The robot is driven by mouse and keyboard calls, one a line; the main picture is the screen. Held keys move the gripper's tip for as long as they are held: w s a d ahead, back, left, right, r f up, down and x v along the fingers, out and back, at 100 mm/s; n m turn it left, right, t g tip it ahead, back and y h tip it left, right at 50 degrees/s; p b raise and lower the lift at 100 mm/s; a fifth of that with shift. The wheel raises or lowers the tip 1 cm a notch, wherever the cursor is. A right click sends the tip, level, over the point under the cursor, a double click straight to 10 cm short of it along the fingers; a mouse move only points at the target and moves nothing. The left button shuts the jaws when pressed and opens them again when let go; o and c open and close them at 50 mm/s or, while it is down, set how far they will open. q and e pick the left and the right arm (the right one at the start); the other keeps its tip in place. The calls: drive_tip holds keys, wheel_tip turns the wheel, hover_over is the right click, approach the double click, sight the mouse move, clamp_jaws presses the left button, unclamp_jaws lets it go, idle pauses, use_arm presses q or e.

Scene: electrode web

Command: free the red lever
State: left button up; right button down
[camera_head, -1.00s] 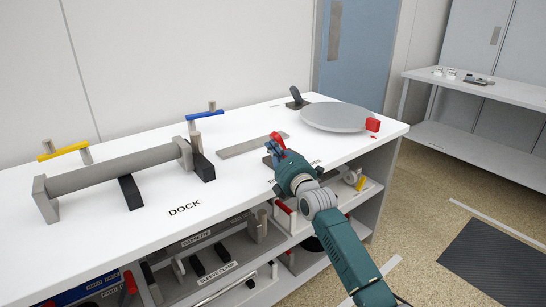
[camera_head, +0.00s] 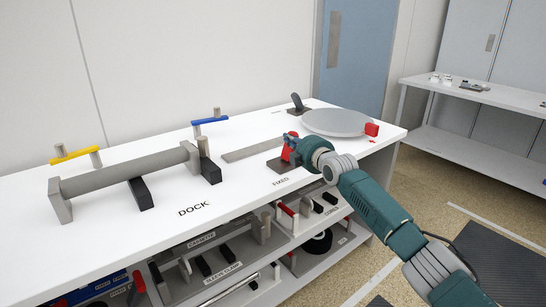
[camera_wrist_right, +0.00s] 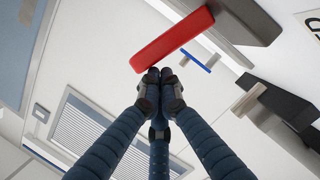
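The red lever (camera_head: 287,152) stands on a dark base plate (camera_head: 279,167) on the white bench, behind the FIXED label. In the right wrist view the red lever (camera_wrist_right: 172,40) is a bar just beyond the fingertips, joined to a grey block at its upper end. My right gripper (camera_head: 291,139) is at the lever's upper part, with its arm coming from the lower right. In the right wrist view its blue fingers (camera_wrist_right: 158,76) come together at the tips with nothing seen between them. Whether they touch the lever is unclear. My left gripper is out of view.
A grey roller (camera_head: 125,172) lies in the dock at left, near yellow (camera_head: 75,155) and blue (camera_head: 209,121) bars. A flat grey strip (camera_head: 253,149) lies behind the lever. A grey disc (camera_head: 338,122) with a red block (camera_head: 371,130) is at right. Shelves below hold parts.

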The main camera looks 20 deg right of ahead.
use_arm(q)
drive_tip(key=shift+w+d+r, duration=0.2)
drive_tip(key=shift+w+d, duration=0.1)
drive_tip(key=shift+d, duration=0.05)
use_arm(e)
drive_tip(key=shift+w+d+f+m, duration=0.1)
drive_tip(key=shift+w+d+m, duration=0.05)
drive_tip(key=shift+d+m, duration=0.45)
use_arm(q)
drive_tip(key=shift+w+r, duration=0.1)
